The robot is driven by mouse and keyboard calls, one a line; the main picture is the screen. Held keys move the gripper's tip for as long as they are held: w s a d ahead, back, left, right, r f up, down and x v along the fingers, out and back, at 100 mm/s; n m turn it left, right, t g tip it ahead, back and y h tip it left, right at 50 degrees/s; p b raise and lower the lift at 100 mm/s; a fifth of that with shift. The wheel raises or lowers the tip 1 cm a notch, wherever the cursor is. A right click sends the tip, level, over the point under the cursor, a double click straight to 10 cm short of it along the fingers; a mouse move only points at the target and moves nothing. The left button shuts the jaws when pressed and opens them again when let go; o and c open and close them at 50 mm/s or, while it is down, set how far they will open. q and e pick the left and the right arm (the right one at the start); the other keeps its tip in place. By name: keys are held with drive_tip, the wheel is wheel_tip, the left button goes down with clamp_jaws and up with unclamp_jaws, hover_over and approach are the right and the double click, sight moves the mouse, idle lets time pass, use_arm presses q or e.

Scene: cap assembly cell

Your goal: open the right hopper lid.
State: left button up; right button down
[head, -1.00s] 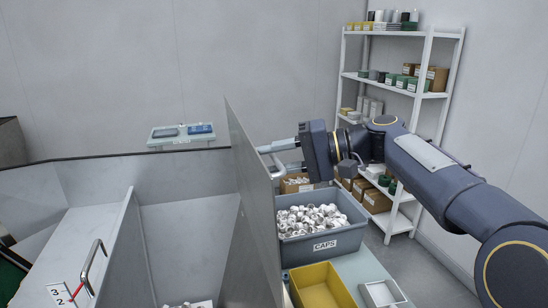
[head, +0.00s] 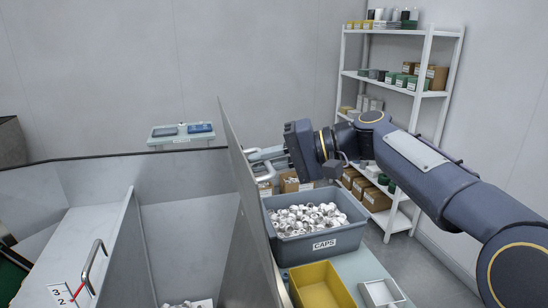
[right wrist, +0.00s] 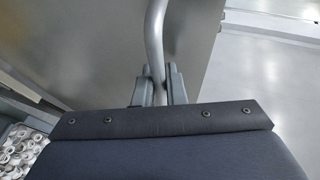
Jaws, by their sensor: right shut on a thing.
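The right hopper lid (head: 250,225) is a grey panel standing steeply up at the right side of the open right hopper (head: 185,240) in the head view. It also fills the upper left of the right wrist view (right wrist: 85,50). Its curved bar handle (right wrist: 154,35) is on the face turned to the right. My right gripper (right wrist: 158,88) is shut on this handle, one finger on each side of the bar. In the head view the right gripper (head: 266,157) is at the lid's right face, its fingertips partly hidden by the lid. My left gripper is not in view.
A grey CAPS bin (head: 318,246) full of white caps stands right of the lid, close below my right gripper. A yellow bin (head: 322,286) and small white tray (head: 381,293) are in front. A shelf rack (head: 398,90) stands behind my right arm.

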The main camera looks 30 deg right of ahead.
sight(245, 164)
drive_tip(key=a, duration=0.2)
drive_tip(key=w+a+h+p, duration=0.1)
drive_tip(key=shift+a+f, duration=0.1)
drive_tip(key=shift+a, duration=0.3)
drive_tip(key=c, duration=1.5)
unclamp_jaws()
drive_tip(key=shift+n, duration=0.3)
drive_tip(key=shift+r+b+v, duration=0.2)
drive_tip(key=shift+b+v, duration=0.25)
drive_tip(key=shift+v, duration=3.55)
drive_tip(key=shift+w, duration=0.1)
